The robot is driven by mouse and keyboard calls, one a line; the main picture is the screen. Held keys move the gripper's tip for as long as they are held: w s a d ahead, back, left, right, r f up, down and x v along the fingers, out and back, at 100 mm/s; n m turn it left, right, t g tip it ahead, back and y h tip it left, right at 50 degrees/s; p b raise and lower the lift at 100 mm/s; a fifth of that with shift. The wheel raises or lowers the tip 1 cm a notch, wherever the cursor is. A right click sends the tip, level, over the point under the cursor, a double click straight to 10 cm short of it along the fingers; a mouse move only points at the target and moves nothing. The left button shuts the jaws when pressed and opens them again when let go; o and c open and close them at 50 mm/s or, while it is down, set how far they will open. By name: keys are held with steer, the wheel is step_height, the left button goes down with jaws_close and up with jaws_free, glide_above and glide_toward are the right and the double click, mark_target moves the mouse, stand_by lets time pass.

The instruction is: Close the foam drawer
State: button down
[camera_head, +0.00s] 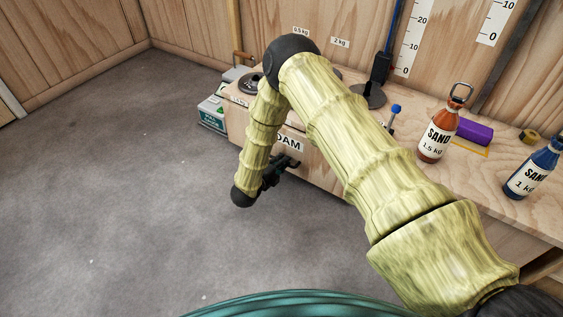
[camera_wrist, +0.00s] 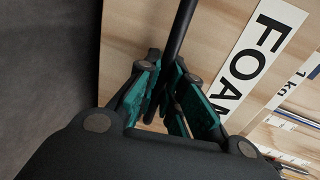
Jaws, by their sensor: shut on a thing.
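The foam drawer (camera_head: 312,166) has a plain wooden front under the workbench top, with a white label partly covered by my arm in the head view. In the wrist view the drawer front (camera_wrist: 140,25) fills the middle, and its label (camera_wrist: 262,45) reads FOAM. A dark bar handle (camera_wrist: 182,25) runs across it. My gripper (camera_wrist: 172,75) has its green-padded fingers closed around this handle. In the head view my gripper (camera_head: 276,170) is small and dark at the drawer front. How far the drawer stands out is hidden by my arm.
On the workbench stand an orange sand bottle (camera_head: 435,136), a blue sand bottle (camera_head: 533,172), a purple roll (camera_head: 474,131) and a dark round-based stand (camera_head: 368,95). A green-and-white box (camera_head: 212,115) is beyond the bench's left end. The grey floor (camera_head: 110,180) at left is clear.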

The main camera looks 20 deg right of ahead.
mark_target(288, 154)
steer(key=shift+r+p+x, duration=0.2)
steer(key=shift+p+x, duration=0.1)
steer(key=shift+x, duration=0.75)
steer(key=shift+r+p+x, duration=0.25)
steer(key=shift+x, duration=0.75)
steer(key=shift+d, duration=0.15)
steer(key=c, duration=1.5)
jaws_free()
steer(key=v, duration=1.2)
steer(key=shift+f, duration=0.1)
